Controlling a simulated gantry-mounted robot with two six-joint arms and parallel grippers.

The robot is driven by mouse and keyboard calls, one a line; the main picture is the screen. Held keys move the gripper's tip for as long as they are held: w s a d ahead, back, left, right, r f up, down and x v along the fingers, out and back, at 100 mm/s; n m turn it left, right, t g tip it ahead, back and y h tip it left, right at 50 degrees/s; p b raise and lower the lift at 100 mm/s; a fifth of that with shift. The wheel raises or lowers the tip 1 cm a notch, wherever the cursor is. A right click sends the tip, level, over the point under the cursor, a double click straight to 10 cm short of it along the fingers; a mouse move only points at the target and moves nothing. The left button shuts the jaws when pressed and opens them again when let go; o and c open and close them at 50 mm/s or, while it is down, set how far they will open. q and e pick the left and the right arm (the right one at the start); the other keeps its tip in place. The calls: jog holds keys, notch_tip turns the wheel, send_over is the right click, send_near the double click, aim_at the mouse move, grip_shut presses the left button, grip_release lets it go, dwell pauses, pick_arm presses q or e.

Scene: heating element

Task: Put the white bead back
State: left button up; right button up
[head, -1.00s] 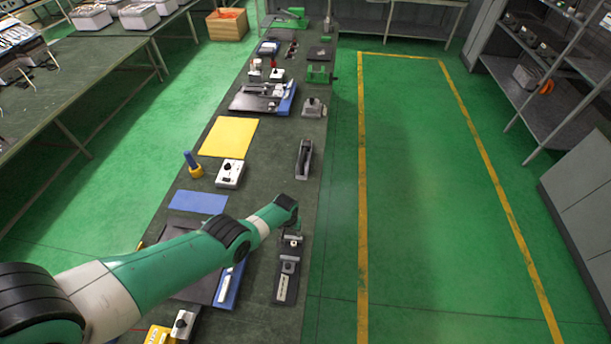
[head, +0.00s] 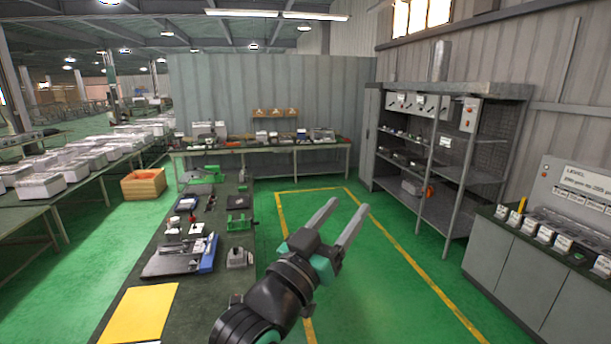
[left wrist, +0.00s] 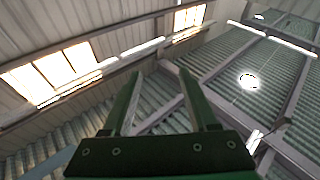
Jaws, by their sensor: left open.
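My left gripper (head: 341,222) is open and raised in the head view, to the right of the long workbench, over the green floor. Its two grey fingers point up and to the right, with nothing between them. In the left wrist view the open fingers (left wrist: 156,90) point toward the ceiling and windows. I cannot make out the white bead in either view. My right gripper is not in view.
The long workbench (head: 130,262) carries a yellow mat (head: 140,312), a dark tray with a blue edge (head: 178,258) and several small devices. An orange crate (head: 143,184) stands left on the floor. Shelving (head: 440,155) and a grey cabinet (head: 535,275) stand right.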

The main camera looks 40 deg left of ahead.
pick_arm(q)
jog(key=s+d+r+m+t+h, duration=0.1)
jog(key=s+d+r+t+h, duration=0.1)
jog(key=s+r, duration=0.5)
jog(key=s+d+r+m+t+h, duration=0.1)
jog(key=s+d+r+m+t, duration=0.1)
jog(key=s+d+r+t, duration=0.2)
jog(key=s+d+r, duration=0.1)
jog(key=s+r, duration=0.2)
jog(key=s, duration=0.3)
jog(key=shift+h, duration=0.4)
jog(key=shift+o, duration=0.5)
jog(key=shift+s+d+r, duration=0.1)
jog(key=shift+s, duration=0.1)
